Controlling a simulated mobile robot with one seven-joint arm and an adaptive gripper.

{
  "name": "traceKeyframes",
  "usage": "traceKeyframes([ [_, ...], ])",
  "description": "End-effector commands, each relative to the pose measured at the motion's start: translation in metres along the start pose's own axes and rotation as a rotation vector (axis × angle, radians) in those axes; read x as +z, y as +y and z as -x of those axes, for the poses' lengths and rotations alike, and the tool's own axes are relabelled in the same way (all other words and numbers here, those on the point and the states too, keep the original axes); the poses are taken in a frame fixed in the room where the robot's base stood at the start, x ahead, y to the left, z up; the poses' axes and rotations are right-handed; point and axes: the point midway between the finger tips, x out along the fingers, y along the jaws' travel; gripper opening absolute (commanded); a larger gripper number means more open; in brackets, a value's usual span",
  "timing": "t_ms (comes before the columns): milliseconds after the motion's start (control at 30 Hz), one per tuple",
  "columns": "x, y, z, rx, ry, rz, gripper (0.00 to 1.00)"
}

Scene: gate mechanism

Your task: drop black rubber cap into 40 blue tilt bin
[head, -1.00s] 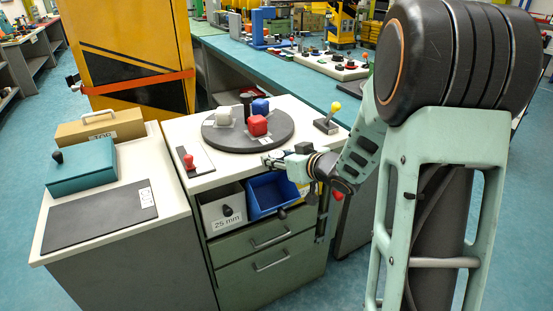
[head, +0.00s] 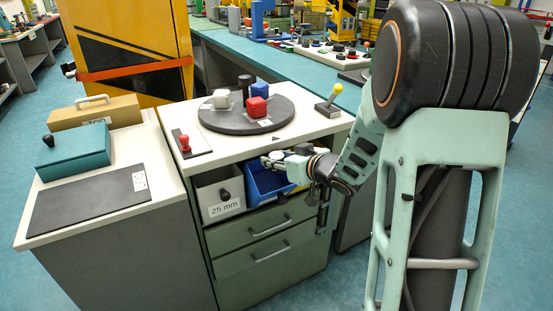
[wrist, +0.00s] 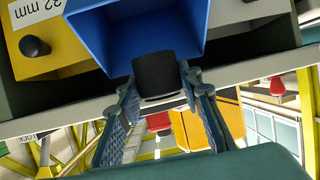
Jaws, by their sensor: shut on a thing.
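In the wrist view my gripper (wrist: 159,100) is shut on the black rubber cap (wrist: 155,72), with one finger on each side of it. The blue tilt bin (wrist: 84,35) lies just beyond, and the cap overlaps its near edge in that view. I cannot tell whether the cap touches the bin. In the head view the blue bin (head: 257,190) hangs tilted out at the cabinet's top front, and my gripper (head: 268,161) is over its opening. The cap is not clear in the head view. The bin's number label is not readable.
Left of the blue bin is a white bin labelled 25 mm (head: 207,192). The wrist view shows a yellow bin labelled 32 mm (wrist: 62,62). A dark turntable (head: 222,125) with blocks, a red-knobbed plate (head: 199,148) and a yellow-knobbed lever (head: 328,109) stand on the cabinet top.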

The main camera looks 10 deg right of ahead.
Motion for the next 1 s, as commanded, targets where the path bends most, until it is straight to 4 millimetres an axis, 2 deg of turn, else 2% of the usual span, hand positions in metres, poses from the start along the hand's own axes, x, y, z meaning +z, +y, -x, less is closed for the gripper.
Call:
traceKeyframes([
  [33, 0.000, 0.000, 0.000, 0.000, 0.000, 0.000, 0.09],
  [67, 0.000, 0.000, 0.000, 0.000, 0.000, 0.000, 0.36],
  [233, 0.000, 0.000, 0.000, 0.000, 0.000, 0.000, 0.53],
  [500, 0.000, 0.000, 0.001, 0.000, 0.000, 0.000, 0.53],
  [633, -0.001, 0.001, 0.009, 0.001, 0.000, 0.001, 0.53],
  [767, -0.001, 0.001, 0.028, 0.003, 0.002, 0.001, 0.53],
  [1000, -0.001, 0.001, 0.076, 0.004, 0.002, 0.001, 0.53],
])
